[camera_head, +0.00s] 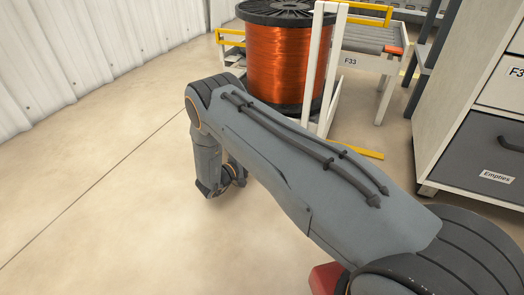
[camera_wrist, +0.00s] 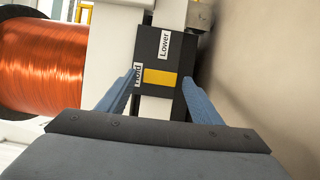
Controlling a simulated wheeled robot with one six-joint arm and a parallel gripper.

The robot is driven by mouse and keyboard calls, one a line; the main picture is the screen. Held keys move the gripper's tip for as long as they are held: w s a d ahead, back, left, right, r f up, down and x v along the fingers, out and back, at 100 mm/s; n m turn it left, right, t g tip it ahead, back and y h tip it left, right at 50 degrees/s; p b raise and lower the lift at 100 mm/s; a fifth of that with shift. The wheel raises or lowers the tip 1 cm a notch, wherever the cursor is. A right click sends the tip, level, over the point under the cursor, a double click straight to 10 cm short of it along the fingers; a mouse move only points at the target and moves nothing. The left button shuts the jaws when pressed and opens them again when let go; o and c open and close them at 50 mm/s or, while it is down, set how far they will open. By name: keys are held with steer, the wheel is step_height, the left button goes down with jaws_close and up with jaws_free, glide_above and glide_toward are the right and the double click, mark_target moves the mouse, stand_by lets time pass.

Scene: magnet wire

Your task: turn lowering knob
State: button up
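The lowering knob (camera_wrist: 160,78) shows in the wrist view as a yellow bar on a black control box (camera_wrist: 150,46). The box carries the labels "Lower" and, partly covered by a finger, "Hold". My gripper (camera_wrist: 162,90) is open in the wrist view, with one blue finger to the left of the knob and one to the right. The knob lies between the fingertips in the picture; I cannot tell whether either finger touches it. In the head view my arm hides the box, the knob and the fingers.
A large spool of copper wire (camera_head: 277,62) stands by a white frame (camera_head: 319,60); the spool also shows at the left of the wrist view (camera_wrist: 40,66). A grey cabinet (camera_head: 458,115) stands at the right. The floor (camera_head: 100,190) at the left is clear.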

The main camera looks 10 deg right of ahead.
steer(key=p+v, duration=0.3)
steer(key=v, duration=0.5)
steer(key=shift+w, duration=0.1)
stand_by(0.3)
